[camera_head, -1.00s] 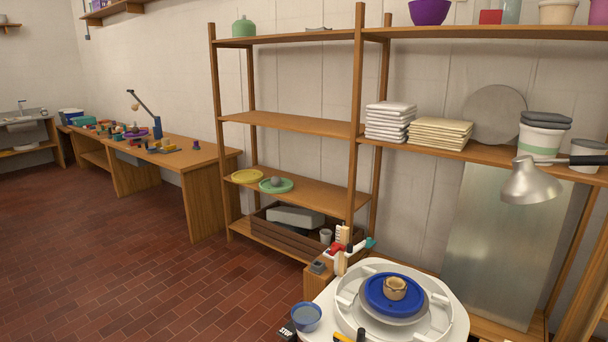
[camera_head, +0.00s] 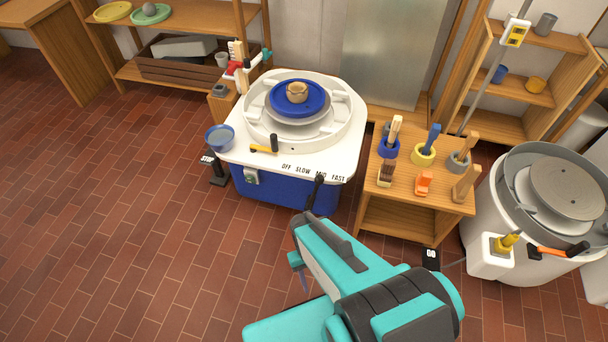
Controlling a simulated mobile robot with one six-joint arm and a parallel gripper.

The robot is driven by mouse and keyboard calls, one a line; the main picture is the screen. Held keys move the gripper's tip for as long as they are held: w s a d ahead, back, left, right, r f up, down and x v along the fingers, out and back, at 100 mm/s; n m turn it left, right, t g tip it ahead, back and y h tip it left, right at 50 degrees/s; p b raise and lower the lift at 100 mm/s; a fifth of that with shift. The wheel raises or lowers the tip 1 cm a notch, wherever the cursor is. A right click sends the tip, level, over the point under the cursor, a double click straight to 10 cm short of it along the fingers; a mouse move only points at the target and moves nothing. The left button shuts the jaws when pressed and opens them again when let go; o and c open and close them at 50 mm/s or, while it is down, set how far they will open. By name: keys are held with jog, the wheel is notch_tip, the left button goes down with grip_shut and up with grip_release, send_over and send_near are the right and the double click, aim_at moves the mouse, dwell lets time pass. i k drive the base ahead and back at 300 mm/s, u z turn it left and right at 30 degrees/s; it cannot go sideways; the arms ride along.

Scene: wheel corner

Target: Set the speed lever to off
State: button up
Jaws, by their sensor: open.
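The pottery wheel (camera_head: 345,140) has a white top and a blue body, with the words OFF, SLOW, MED and FAST along its front edge. The black speed lever (camera_head: 319,183) sticks out at this edge, by the word MED, well to the right of OFF. My gripper (camera_head: 297,243), at the end of the teal and black arm, is open just below and left of the lever. Its fingers are seen partly from behind, and I cannot tell whether they touch the lever.
A small clay pot (camera_head: 297,91) sits on the blue disc of the wheel. A black-and-yellow handle (camera_head: 265,147) and a blue bowl (camera_head: 220,137) are on the left. A tool stand (camera_head: 400,203) is close on the right. The brick floor (camera_head: 130,220) is clear to the left.

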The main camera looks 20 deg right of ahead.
aim_at(319, 180)
jog(key=u, duration=0.45)
jog(key=k, duration=1.35)
jog(key=u, duration=1.1)
jog(key=i, duration=1)
jog(key=u, duration=0.1)
